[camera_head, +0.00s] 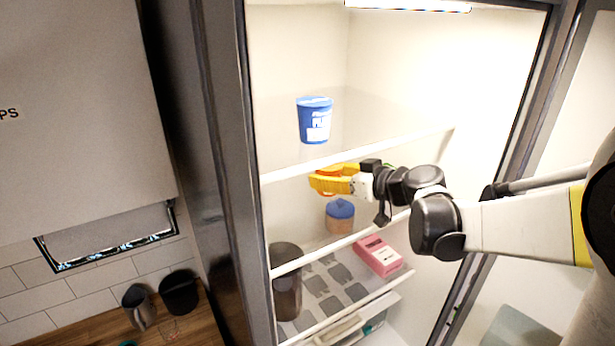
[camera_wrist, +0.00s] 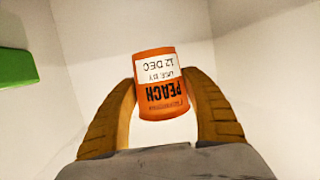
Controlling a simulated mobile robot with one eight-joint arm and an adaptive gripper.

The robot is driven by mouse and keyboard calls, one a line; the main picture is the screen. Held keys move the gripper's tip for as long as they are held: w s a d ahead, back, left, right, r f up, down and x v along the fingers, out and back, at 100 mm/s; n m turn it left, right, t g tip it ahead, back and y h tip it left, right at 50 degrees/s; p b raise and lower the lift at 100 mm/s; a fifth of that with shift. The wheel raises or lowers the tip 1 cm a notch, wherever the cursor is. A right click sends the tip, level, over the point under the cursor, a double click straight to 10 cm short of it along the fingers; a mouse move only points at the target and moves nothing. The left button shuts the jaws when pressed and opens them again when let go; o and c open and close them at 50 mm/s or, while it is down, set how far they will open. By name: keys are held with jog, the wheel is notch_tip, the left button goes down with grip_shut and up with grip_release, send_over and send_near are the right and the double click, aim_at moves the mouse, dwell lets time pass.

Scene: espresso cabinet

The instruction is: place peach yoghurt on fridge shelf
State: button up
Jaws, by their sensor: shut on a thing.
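The peach yoghurt (camera_wrist: 160,90) is an orange pot with a white label reading "USE BY 12 DEC" and "PEACH", upside down in the wrist view. My gripper (camera_wrist: 163,92) is shut on it, one yellow finger on each side. In the head view my gripper (camera_head: 322,180) reaches into the open fridge, just below the front edge of the upper shelf; the pot is mostly hidden there behind the yellow fingers. The upper fridge shelf (camera_head: 365,156) is clear with a white front edge. A lower shelf (camera_head: 345,242) lies beneath my gripper.
A blue tub (camera_head: 314,121) stands on the upper shelf. A blue-lidded jar (camera_head: 340,217), a dark canister (camera_head: 286,282) and a pink carton (camera_head: 378,256) are lower down. The fridge's left wall edge (camera_head: 225,160) is close. A green thing (camera_wrist: 16,68) shows at left in the wrist view.

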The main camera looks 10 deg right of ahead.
jog(key=shift+w+a, duration=0.2)
jog(key=shift+w, duration=0.15)
jog(key=f, duration=0.1)
jog(key=w+f, duration=0.1)
jog(key=shift+a+f, duration=0.25)
jog(key=shift+f, duration=0.5)
jog(key=shift+s, duration=0.1)
jog(key=shift+f, duration=0.1)
jog(key=o, duration=1.3)
jog(key=shift+o, duration=0.2)
